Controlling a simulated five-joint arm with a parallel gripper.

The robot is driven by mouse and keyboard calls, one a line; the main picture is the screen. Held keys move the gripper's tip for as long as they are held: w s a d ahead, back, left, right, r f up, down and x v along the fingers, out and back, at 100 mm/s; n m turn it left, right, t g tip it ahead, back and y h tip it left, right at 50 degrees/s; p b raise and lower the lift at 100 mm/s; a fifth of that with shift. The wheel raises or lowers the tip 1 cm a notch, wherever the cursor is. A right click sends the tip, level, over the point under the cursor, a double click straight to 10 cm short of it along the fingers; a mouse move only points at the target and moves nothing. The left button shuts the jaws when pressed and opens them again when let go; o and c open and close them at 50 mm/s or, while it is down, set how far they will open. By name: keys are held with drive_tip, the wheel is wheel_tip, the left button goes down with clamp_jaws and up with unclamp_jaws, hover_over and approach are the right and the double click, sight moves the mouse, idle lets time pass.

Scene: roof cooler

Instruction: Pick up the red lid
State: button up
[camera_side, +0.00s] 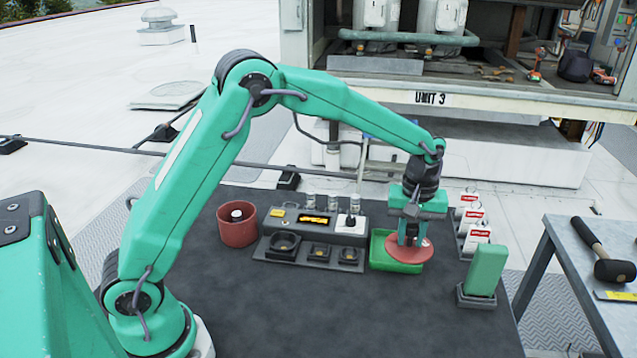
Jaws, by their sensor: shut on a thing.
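The red lid (424,251) is a flat round disc at the green tray (392,266), on the right part of the dark work mat. My gripper (410,238) points down from above and is shut on the lid, its fingers at the lid's upper side. The lid covers part of the tray. I cannot tell whether the lid touches the tray or hangs just above it.
A red pot (237,230) stands at the left of a grey fixture (310,248) with round seats. A green block (483,270) stands upright at the right, near several red-labelled white tags (475,236). A side table (575,245) holds a mallet (605,256). The mat's front is clear.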

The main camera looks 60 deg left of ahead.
sight(412, 255)
drive_tip(key=shift+s+d+r, duration=0.45)
drive_tip(key=shift+d, duration=0.2)
drive_tip(key=shift+s+d+r, duration=0.45)
drive_tip(key=shift+d, duration=0.2)
drive_tip(key=shift+a+r, duration=0.1)
